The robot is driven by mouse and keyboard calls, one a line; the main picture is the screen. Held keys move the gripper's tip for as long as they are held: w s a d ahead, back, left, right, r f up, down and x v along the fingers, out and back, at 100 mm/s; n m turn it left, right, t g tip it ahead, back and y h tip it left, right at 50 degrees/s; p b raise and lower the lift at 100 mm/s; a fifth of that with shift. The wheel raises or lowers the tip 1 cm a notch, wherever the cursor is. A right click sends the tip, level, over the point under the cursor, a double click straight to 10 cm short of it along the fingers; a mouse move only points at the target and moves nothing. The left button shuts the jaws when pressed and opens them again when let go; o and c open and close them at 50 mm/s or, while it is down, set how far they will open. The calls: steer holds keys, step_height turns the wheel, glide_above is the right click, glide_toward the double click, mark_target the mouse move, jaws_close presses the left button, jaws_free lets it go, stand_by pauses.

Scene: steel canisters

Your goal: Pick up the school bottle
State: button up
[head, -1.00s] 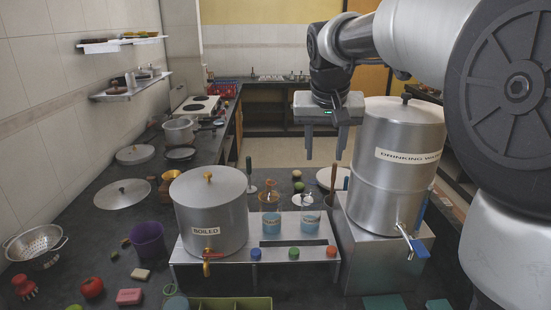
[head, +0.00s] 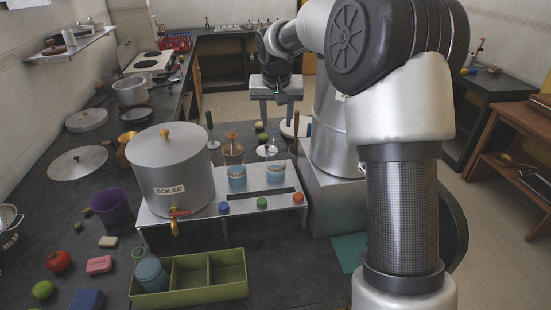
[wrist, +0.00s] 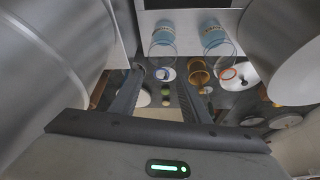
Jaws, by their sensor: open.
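No label I can read marks a school bottle. A blue lidded cylinder (head: 151,274), possibly the bottle, stands in the left compartment of the green tray (head: 222,292) at the front. Two clear tumblers with blue lower parts, a left one (head: 237,178) and a right one (head: 275,174), stand on the steel stand (head: 160,221). They also show at the top of the wrist view (wrist: 163,33). My gripper (head: 277,118) is open and empty, pointing down beyond the stand, far from the tray. Its fingers also show in the wrist view (wrist: 160,105), with nothing between them.
The BOILED canister (head: 172,180) stands on the stand's left. The large steel canister (head: 328,135) on its block is partly hidden by my arm. Several small items and a wooden-handled tool (head: 295,130) lie behind the stand. A purple cup (head: 113,208) is at the left.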

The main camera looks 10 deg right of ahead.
mark_target(276, 128)
steer(key=shift+w+x, duration=0.25)
steer(key=shift+x, duration=2.4)
steer(key=shift+a+r, duration=0.1)
jaws_close()
